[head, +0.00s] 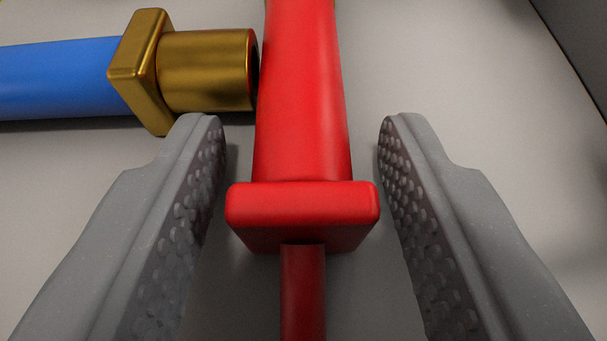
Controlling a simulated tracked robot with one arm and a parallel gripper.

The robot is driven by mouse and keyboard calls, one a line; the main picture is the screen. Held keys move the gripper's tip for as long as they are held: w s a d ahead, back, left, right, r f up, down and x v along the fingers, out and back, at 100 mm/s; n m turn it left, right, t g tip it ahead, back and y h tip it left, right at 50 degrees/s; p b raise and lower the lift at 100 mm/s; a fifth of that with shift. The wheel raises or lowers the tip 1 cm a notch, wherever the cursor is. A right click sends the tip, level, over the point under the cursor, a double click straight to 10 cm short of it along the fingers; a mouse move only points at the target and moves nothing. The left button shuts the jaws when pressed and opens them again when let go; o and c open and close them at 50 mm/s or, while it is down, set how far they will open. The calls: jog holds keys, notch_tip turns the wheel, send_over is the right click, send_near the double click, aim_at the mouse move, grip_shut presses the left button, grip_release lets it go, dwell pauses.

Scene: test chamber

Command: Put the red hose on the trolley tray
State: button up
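The red hose (302,110) lies on a pale grey surface, running from the top of the head view down to a square red collar (303,206). A thinner red stem (303,295) continues from the collar to the bottom edge. My gripper (302,130) is open, with one grey studded finger on each side of the red hose and its collar. A gap shows between each finger and the red hose. The far end of the red hose is out of view. No trolley tray can be made out for certain.
A blue hose (55,78) with a brass square collar and round brass end (207,70) lies at the upper left. Its brass end is right beside the red hose, close to my left finger. A dark edge (580,40) borders the surface at the upper right. The surface right of the red hose is clear.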

jog(key=shift+o, duration=0.2)
jog(key=p+v, duration=0.3)
jog(key=v, duration=0.7)
jog(key=shift+s+r, duration=0.25)
jog(key=shift+r, duration=0.1)
jog(key=shift+s+r, duration=0.15)
jog(key=shift+s, duration=0.5)
